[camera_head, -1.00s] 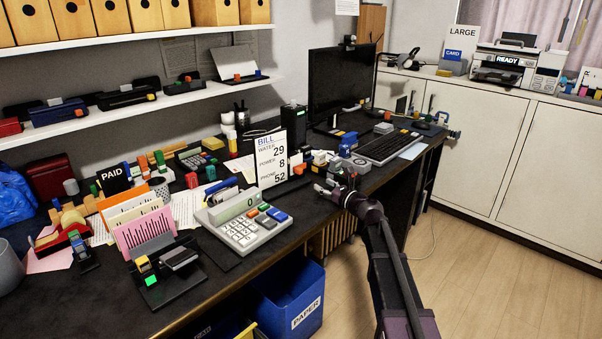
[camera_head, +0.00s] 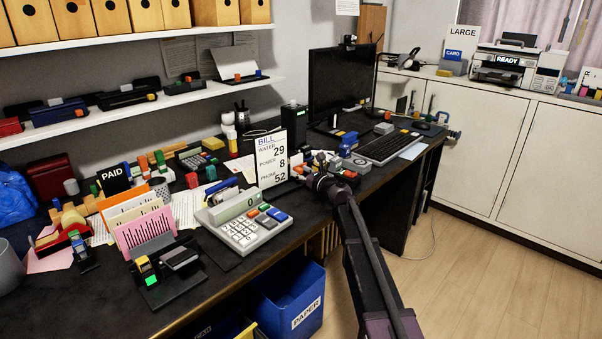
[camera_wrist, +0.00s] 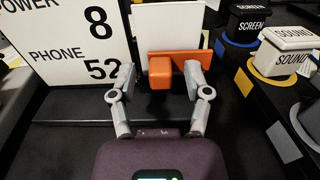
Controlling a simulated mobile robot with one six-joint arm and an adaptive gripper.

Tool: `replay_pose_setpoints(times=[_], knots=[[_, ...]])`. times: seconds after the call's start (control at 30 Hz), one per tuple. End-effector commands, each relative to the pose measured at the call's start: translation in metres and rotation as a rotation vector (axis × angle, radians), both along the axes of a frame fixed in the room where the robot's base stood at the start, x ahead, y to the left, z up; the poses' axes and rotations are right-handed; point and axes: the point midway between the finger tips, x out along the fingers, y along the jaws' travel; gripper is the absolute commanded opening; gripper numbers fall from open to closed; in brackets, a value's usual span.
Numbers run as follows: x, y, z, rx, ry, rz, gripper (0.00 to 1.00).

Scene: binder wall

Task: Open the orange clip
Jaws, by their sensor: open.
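The orange clip (camera_wrist: 184,62) is in the upper middle of the wrist view. It is a flat orange bar across the front of a white card (camera_wrist: 166,22), with an orange block sticking out towards me. My gripper (camera_wrist: 161,76) is open, with one grey finger on each side of the block. I cannot tell whether either finger touches it. In the head view my gripper (camera_head: 309,170) is low over the desk, just right of the BILL sign (camera_head: 271,160). The clip is hard to make out there.
The BILL sign stands close to my left finger. A calculator (camera_head: 243,228) lies at the desk's front; a keyboard (camera_head: 384,148) and monitor (camera_head: 342,82) are further back.

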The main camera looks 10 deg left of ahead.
Motion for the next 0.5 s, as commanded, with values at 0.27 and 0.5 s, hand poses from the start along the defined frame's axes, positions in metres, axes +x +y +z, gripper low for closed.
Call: replay_pose_setpoints(times=[0.27, 0.5], knots=[[0.0008, 0.0009, 0.0, 0.0, 0.0, 0.0, 0.63], [0.0008, 0.0009, 0.0, 0.0, 0.0, 0.0, 0.06]])
